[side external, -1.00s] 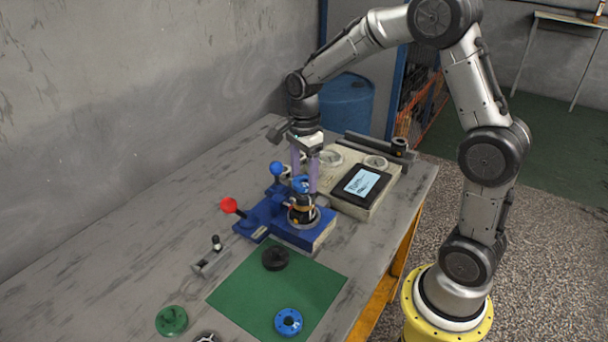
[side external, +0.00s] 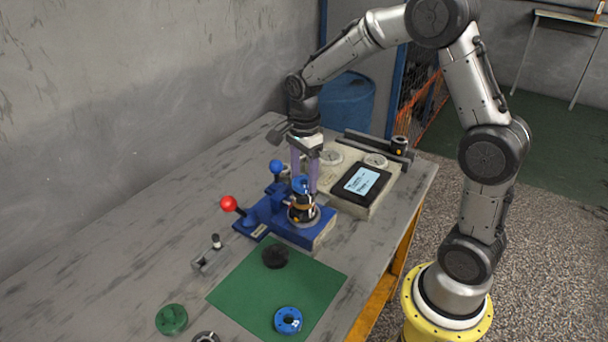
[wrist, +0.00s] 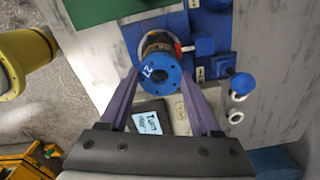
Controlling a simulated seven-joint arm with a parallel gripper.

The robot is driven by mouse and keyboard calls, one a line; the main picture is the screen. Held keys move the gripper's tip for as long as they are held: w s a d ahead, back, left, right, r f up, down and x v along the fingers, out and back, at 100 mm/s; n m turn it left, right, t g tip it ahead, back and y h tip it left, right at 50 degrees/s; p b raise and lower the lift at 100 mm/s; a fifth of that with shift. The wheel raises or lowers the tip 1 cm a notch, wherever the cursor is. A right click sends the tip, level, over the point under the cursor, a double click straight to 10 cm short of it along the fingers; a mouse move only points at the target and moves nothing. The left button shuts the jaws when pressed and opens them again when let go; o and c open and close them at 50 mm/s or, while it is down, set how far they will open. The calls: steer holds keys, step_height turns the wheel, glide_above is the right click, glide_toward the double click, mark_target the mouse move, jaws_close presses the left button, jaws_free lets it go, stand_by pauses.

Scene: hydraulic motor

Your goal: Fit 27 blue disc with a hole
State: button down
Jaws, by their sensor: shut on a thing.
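The blue disc with a hole, marked 27 (wrist: 160,74), sits between the two purple fingers of my gripper (wrist: 160,72) in the wrist view. The fingers are shut on its sides. In the side view the disc (side external: 301,184) is at the top of the dark motor stack (side external: 302,207), in line with it. I cannot tell whether the disc rests fully on the stack. The stack stands upright in a ring on the blue fixture (side external: 318,232). My gripper (side external: 304,183) points down over it, and its fingers partly hide the disc.
A red-knobbed lever (side external: 228,203) and a blue-knobbed lever (side external: 276,167) stand beside the stack. A panel with a screen (side external: 362,183) is behind it. The green mat (side external: 238,290) holds a black round part (side external: 275,256) and another blue disc (side external: 288,320). A green part (side external: 172,319) lies left.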

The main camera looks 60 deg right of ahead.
steer(key=shift+f, duration=0.2)
stand_by(1.0)
steer(key=shift+r, duration=0.25)
steer(key=shift+f, duration=0.5)
stand_by(0.5)
jaws_free()
stand_by(0.3)
steer(key=shift+r, duration=0.1)
steer(key=shift+r, duration=2.3)
steer(key=shift+a+r, duration=0.1)
